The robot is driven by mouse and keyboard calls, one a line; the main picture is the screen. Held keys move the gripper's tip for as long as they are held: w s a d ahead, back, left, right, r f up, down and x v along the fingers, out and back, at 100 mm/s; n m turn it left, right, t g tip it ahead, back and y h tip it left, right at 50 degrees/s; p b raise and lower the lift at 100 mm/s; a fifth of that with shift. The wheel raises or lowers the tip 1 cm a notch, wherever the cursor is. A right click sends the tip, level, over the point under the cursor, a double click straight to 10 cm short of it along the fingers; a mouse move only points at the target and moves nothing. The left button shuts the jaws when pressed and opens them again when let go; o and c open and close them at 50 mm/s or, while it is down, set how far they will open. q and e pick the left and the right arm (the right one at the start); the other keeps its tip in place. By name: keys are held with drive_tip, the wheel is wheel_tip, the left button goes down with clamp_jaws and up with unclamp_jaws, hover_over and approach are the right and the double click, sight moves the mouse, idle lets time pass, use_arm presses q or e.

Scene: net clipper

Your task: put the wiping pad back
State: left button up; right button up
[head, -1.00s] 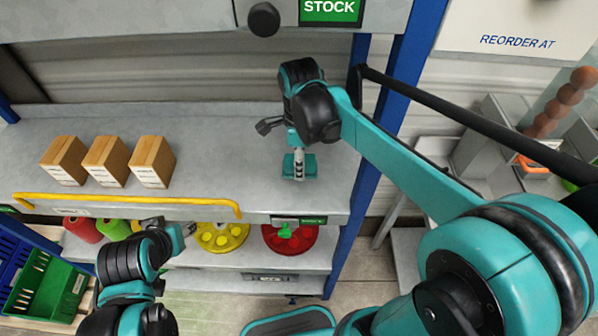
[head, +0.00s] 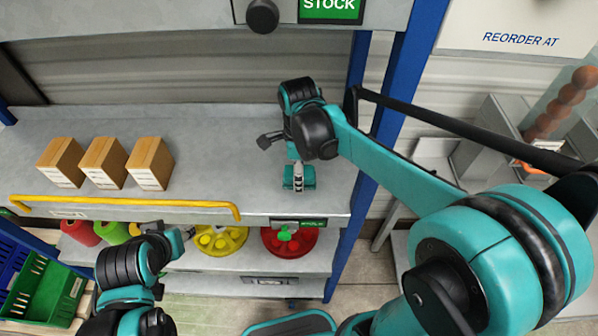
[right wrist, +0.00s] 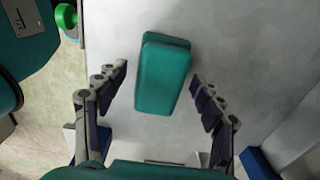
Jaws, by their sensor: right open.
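The wiping pad, a teal block with rounded edges (right wrist: 163,75), lies on the grey shelf top (head: 230,150), seen in the right wrist view. My right gripper (right wrist: 160,73) is open over it, with one finger on each side and a gap between each finger and the pad. In the head view my right gripper (head: 298,178) hangs over the right part of the shelf; I cannot separate the pad from the teal gripper parts there. My left gripper (head: 184,237) is low at the left, near the shelf's front edge; its fingers are too small to read.
Several cardboard boxes (head: 150,164) stand on the shelf's left part. A yellow rail (head: 130,202) runs along the front edge. Yellow (head: 220,240) and red (head: 290,241) round holders sit on the lower shelf. A blue post (head: 385,130) stands right of the shelf.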

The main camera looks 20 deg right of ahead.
wheel_tip(320, 180, up, 12)
drive_tip(key=p, duration=0.2)
drive_tip(key=shift+f, duration=0.1)
drive_tip(key=shift+s, duration=0.1)
idle(0.5)
